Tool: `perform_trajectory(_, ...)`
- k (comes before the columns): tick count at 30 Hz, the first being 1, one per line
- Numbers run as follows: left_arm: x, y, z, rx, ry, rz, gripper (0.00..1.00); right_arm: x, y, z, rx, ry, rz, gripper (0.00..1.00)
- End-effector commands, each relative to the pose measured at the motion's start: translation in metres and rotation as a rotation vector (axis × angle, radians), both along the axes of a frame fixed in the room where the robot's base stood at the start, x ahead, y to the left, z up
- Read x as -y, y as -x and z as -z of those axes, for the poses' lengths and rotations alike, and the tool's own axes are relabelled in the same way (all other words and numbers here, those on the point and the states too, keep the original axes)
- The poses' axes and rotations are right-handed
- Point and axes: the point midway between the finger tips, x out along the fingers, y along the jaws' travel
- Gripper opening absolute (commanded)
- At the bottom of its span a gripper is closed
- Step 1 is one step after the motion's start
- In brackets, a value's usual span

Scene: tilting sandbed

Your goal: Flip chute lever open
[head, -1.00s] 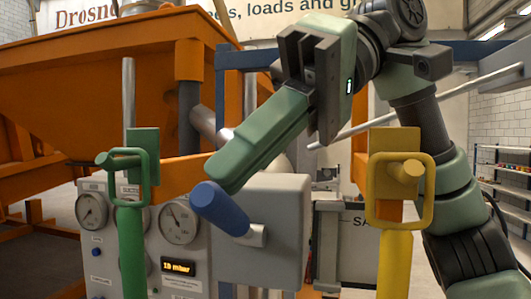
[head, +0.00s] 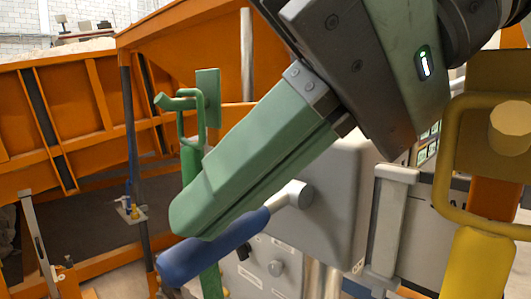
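The lever with a blue handle (head: 210,250) juts from a short silver stub on the side of a grey box (head: 345,205). The handle slopes down to the left. My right gripper (head: 195,215) reaches in from the upper right. Its green fingers lie above and across the handle, with the tips near its middle. I see the fingers edge-on, so whether they are parted, or touch the handle, is unclear. Part of the handle's upper side is hidden behind them. My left gripper is not in view.
A green handle (head: 188,155) stands left of my fingers and a yellow handle (head: 480,270) at the right edge. An orange hopper (head: 185,60) and an orange-sided sandbed (head: 85,125) are behind. A panel with knobs (head: 270,265) is below the grey box.

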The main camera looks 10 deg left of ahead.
Motion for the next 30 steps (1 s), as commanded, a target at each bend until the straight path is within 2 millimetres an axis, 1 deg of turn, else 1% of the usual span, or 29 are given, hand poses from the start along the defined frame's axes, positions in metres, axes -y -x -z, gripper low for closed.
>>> perform_trajectory(3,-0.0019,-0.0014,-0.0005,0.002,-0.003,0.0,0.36,-0.0019,0.0015,0.0054,0.043,0.031,-0.001,0.0)
perform_trajectory(10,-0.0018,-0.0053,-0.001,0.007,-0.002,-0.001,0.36,-0.0023,0.0015,0.0105,0.096,0.065,0.001,0.0)
perform_trajectory(30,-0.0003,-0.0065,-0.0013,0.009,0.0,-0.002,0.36,-0.0021,0.0012,0.0114,0.108,0.073,0.002,0.0)
